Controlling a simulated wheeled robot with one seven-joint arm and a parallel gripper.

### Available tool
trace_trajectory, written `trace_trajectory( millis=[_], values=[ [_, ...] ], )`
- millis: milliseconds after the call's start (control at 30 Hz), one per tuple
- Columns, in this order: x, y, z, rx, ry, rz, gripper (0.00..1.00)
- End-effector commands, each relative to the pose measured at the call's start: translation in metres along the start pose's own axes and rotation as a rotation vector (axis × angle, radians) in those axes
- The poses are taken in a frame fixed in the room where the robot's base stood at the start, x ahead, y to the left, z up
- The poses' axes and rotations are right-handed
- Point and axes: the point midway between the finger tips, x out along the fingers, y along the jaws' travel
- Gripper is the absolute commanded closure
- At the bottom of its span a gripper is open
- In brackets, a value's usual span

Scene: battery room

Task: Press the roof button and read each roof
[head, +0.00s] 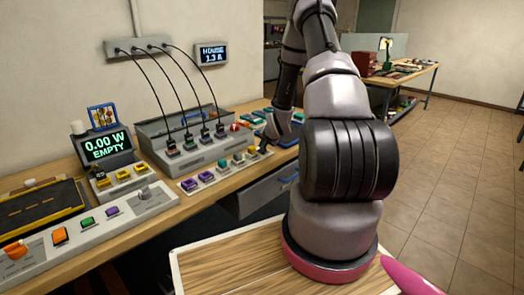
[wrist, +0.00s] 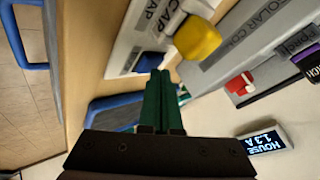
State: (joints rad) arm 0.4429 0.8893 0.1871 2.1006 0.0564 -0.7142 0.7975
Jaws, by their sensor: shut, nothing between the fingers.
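A small display (head: 107,146) reads "0.00 W EMPTY" on a grey unit at the left of the bench. Yellow buttons (head: 122,175) sit on its base; I cannot read which is the roof button. My gripper (head: 263,148) is at the right end of a control strip (head: 197,196) with purple, green and yellow pieces. In the wrist view my gripper's green fingers (wrist: 160,88) are together and empty. Their tips are close to a blue piece (wrist: 149,63) on a white panel marked "CAP"; I cannot tell whether they touch. A yellow knob (wrist: 197,38) is beside it.
A grey box (head: 185,140) with several cables stands behind the strip. A wall display (head: 211,54) reads "HOUSE 1.3 A". A panel with an orange switch (head: 15,250) lies front left. A blue-handled drawer (head: 272,190) is under the bench. Floor is open at right.

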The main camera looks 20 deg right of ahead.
Motion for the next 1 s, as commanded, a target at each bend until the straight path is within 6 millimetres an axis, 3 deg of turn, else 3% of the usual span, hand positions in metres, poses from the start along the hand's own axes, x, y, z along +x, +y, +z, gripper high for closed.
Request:
trace_trajectory(
  millis=[600,1000],
  values=[
    [0.003,0.002,0.002,0.0,0.0,0.0,1.0],
    [-0.008,-0.006,-0.006,0.0,0.001,0.0,1.0]
  ],
)
